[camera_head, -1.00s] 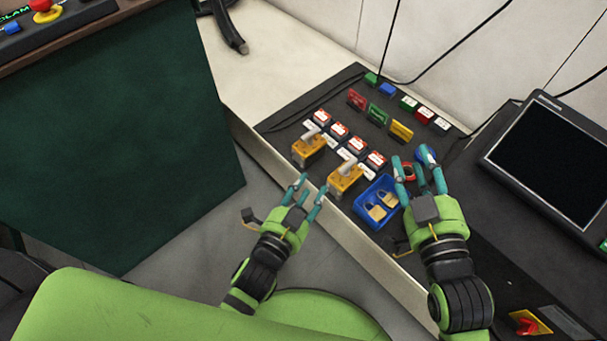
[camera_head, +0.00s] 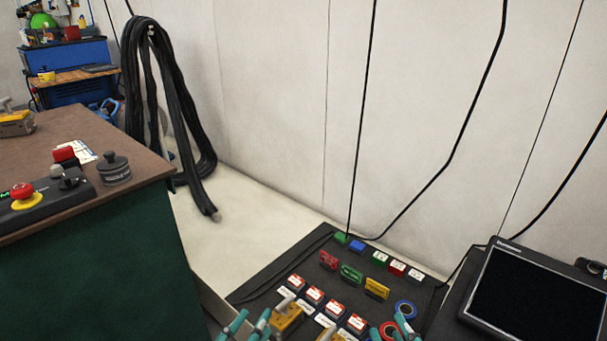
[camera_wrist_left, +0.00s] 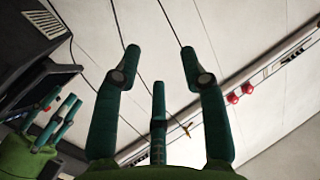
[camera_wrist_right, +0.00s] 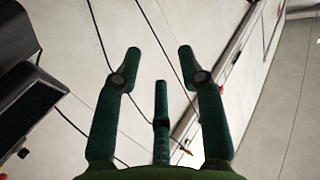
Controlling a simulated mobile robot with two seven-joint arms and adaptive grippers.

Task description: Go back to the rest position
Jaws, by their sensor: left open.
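My left gripper (camera_head: 251,326) shows only its teal fingertips at the bottom edge of the head view, left of a yellow block with a grey lever (camera_head: 287,319). In the left wrist view (camera_wrist_left: 160,75) its fingers are spread with nothing between them. My right gripper (camera_head: 397,329) shows at the bottom edge near a blue ring (camera_head: 405,309) and a red ring (camera_head: 388,331). In the right wrist view (camera_wrist_right: 158,75) its fingers are spread and empty. Both wrist views look toward the wall and overhead cables. The arms are below the head view.
A dark panel (camera_head: 262,287) holds several coloured tags and red-and-white blocks. A monitor (camera_head: 530,295) stands at right. A green-sided bench (camera_head: 120,270) with a red emergency button (camera_head: 22,191) is at left. Black hoses (camera_head: 150,90) hang at the back wall.

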